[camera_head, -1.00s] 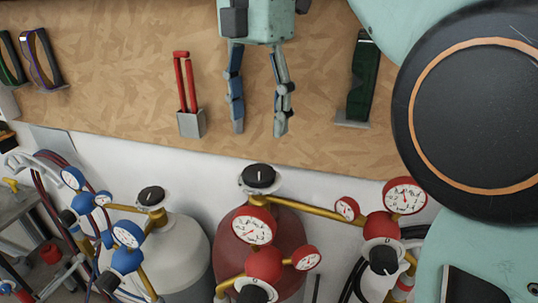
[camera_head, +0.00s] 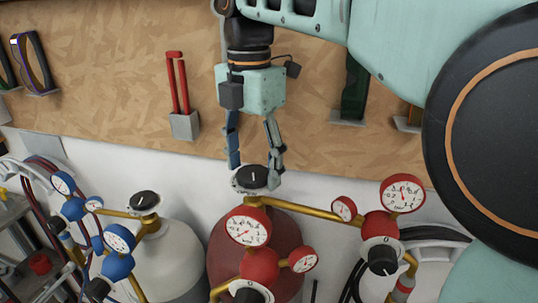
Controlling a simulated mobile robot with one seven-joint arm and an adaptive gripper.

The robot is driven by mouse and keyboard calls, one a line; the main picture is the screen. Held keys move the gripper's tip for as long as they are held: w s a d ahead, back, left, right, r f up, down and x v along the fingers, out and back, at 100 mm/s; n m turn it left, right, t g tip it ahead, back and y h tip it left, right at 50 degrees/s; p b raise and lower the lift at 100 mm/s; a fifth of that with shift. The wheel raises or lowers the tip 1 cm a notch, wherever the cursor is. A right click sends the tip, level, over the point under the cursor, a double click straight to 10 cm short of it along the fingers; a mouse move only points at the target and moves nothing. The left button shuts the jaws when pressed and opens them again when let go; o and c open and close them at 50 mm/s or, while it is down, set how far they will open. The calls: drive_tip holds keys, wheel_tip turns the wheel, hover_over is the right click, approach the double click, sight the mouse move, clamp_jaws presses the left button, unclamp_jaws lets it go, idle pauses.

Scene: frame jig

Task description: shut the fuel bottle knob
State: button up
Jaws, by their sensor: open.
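The red fuel bottle (camera_head: 283,238) stands at the lower middle of the head view. Its black round knob (camera_head: 252,178) sits on top and has a white line that looks roughly upright in the picture. My gripper (camera_head: 254,174) points down and is open. Its left finger appears at the knob's upper left and its right finger at the knob's right side. The fingertips look level with or just above the knob; I cannot tell whether they touch it. The gripper holds nothing.
A grey-white bottle (camera_head: 168,255) with its own black knob (camera_head: 144,202) and blue gauges stands to the left. Red gauges (camera_head: 402,193) and brass pipes crowd the front and right. A chipboard panel (camera_head: 110,90) with red-handled pliers (camera_head: 178,85) is behind.

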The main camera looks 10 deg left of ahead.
drive_tip(key=c, duration=1.2)
drive_tip(key=shift+o, duration=0.2)
